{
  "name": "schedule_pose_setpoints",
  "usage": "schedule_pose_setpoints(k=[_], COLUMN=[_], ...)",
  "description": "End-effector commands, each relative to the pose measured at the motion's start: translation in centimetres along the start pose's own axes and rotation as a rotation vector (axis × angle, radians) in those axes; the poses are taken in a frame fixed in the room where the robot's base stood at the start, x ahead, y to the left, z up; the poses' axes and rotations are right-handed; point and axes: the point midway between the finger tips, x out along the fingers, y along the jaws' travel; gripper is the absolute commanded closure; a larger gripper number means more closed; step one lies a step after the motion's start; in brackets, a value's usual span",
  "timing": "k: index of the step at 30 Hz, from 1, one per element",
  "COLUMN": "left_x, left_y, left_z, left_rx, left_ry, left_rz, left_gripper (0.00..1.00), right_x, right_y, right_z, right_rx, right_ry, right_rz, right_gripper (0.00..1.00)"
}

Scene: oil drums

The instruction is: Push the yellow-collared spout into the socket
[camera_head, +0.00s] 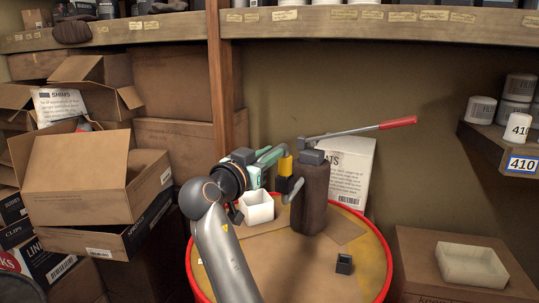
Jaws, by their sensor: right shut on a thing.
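My right gripper (277,162) is above the drum top, at the left side of a dark upright pump body (313,195). It is shut on the spout, whose yellow collar (285,165) shows beside the pump's grey head. A grey bent piece (296,190) hangs below the collar, against the pump body. I cannot tell how far the spout is seated; the socket is not clearly visible behind the gripper and spout. My left gripper is not in view.
The red-rimmed drum (300,270) carries a white bin (257,208) and a small dark open block (344,264). A lever with a red handle (398,122) reaches right from the pump. Cardboard boxes (80,175) crowd the left. The drum's front is mostly clear.

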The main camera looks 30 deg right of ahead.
Motion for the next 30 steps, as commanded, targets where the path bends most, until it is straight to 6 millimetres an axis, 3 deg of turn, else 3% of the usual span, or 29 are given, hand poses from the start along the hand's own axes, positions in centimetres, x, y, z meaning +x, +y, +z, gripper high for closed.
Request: schedule_pose_setpoints(k=[15,16,24,30], left_x=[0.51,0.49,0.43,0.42], left_y=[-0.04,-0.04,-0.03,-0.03], left_z=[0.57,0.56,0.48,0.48], left_rx=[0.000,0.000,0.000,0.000], left_ry=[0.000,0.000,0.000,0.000], left_rz=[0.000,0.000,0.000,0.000], left_gripper=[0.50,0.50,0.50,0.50], right_x=[-0.01,-0.01,-0.01,-0.01], right_y=[0.06,0.06,0.05,0.04], right_z=[0.76,0.72,0.62,0.61], right_rx=[-0.001,-0.001,0.000,0.000], right_ry=[-0.001,-0.001,-0.001,-0.001], right_rz=[0.001,0.001,0.001,0.000], right_gripper=[1.00,0.79,0.49,0.45])
